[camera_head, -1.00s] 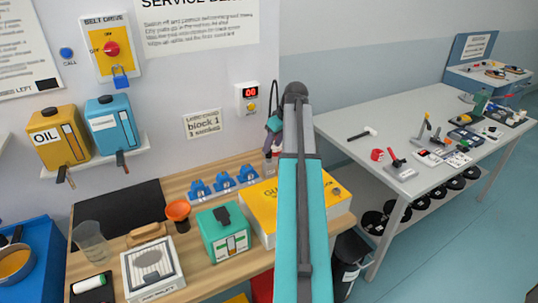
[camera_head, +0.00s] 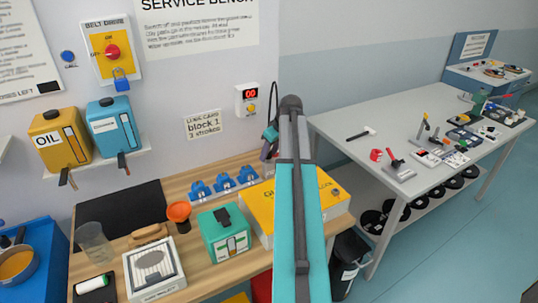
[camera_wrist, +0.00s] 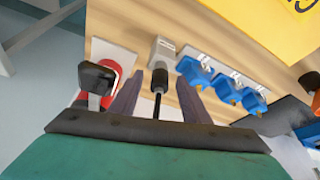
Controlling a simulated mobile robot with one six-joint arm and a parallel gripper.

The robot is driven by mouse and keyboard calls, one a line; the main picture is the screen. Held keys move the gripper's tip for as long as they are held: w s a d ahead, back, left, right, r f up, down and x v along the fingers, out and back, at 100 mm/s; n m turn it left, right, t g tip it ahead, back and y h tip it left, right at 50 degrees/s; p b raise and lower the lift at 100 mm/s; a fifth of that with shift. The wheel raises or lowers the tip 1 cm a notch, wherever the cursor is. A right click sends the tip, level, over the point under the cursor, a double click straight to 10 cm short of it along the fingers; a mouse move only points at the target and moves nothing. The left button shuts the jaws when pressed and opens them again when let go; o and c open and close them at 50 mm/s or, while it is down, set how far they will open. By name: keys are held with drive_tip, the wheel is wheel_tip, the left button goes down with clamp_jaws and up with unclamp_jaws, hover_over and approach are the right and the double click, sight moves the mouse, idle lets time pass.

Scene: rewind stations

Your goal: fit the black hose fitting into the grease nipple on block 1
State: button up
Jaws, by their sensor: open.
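The black hose fitting (camera_wrist: 159,78) stands in a grey holder (camera_wrist: 162,49) on the wooden bench, its thin black hose running towards the wrist camera. My gripper (camera_wrist: 156,90) is open, with one dark finger on each side of the fitting and gaps between. In the head view my gripper (camera_head: 268,146) is partly hidden behind my arm. Several blue blocks stand in a row: one in the head view at left (camera_head: 199,189), one in the middle (camera_head: 223,181), one at right (camera_head: 247,174). I cannot tell which is block 1; their nipples are too small to make out.
A red and black object (camera_wrist: 98,80) stands close beside my gripper in the wrist view. A yellow box (camera_head: 325,196), a green box (camera_head: 224,236) and an orange funnel (camera_head: 179,212) are on the bench. A wall sign (camera_head: 204,126) reads block 1, 3 strokes.

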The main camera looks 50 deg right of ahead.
drive_tip(key=shift+x, duration=0.95)
clamp_jaws()
drive_tip(key=shift+r, duration=0.1)
drive_tip(key=shift+r+b, duration=0.7)
drive_tip(key=shift+r, duration=1)
drive_tip(key=s+d+b, duration=0.1)
drive_tip(key=s, duration=0.4)
drive_tip(key=s+d+r+b, duration=0.1)
drive_tip(key=s, duration=0.4)
drive_tip(key=s+d+b, duration=0.1)
drive_tip(key=s, duration=0.4)
drive_tip(key=shift+s+d+r+b, duration=0.2)
drive_tip(key=shift+s+b, duration=0.1)
drive_tip(key=shift+b, duration=0.1)
